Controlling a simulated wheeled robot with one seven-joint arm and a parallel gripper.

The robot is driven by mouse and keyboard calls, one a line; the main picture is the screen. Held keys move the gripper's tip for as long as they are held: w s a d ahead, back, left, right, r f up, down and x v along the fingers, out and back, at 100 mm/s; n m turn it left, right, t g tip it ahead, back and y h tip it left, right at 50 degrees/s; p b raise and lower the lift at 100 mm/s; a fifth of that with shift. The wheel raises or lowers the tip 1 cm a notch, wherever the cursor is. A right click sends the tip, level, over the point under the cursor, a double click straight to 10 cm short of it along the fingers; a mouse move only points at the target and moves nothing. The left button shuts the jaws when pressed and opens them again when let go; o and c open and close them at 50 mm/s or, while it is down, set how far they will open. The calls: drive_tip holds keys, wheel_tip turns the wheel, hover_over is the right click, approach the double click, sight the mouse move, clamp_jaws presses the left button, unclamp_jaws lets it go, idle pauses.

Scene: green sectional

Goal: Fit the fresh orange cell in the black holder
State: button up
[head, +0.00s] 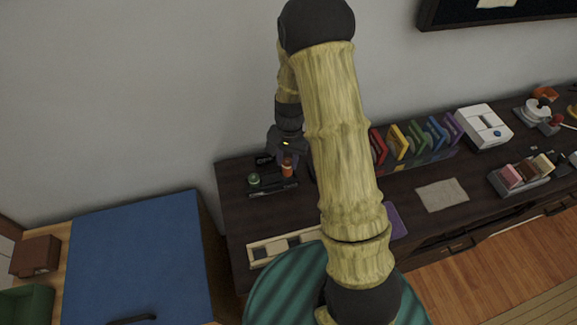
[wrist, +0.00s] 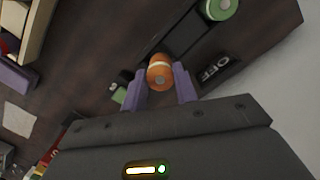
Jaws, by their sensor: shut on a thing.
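The orange cell (head: 287,168) is upright at the right end of the black holder (head: 272,189) in the head view. In the wrist view the orange cell (wrist: 160,72), with a pale band, sits between the two purple fingers of my gripper (wrist: 159,80), which is shut on it. The black holder (wrist: 178,38) lies beyond and beside it, with an OFF label. I cannot tell whether the cell is seated or just above its slot. A green cell (head: 254,180) stands at the holder's left end; it also shows in the wrist view (wrist: 220,8).
The dark desk (head: 235,215) carries a cream slotted tray (head: 283,246) in front. A row of coloured frames (head: 410,143) and a white device (head: 484,127) stand to the right. The wall is close behind the holder. A small green item (wrist: 119,94) lies near the left finger.

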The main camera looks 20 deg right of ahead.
sight(288, 160)
drive_tip(key=shift+s+f, duration=0.15)
drive_tip(key=shift+f, duration=1.65)
drive_tip(key=shift+f, duration=0.2)
drive_tip(key=o, duration=1.1)
drive_tip(key=shift+d, duration=0.1)
drive_tip(key=shift+c, duration=0.2)
drive_tip(key=r, duration=0.4)
drive_tip(key=w+r, duration=0.1)
drive_tip(key=r, duration=0.7)
drive_tip(key=shift+w+d+r, duration=0.15)
drive_tip(key=shift+w+d, duration=0.05)
drive_tip(key=shift+d, duration=0.15)
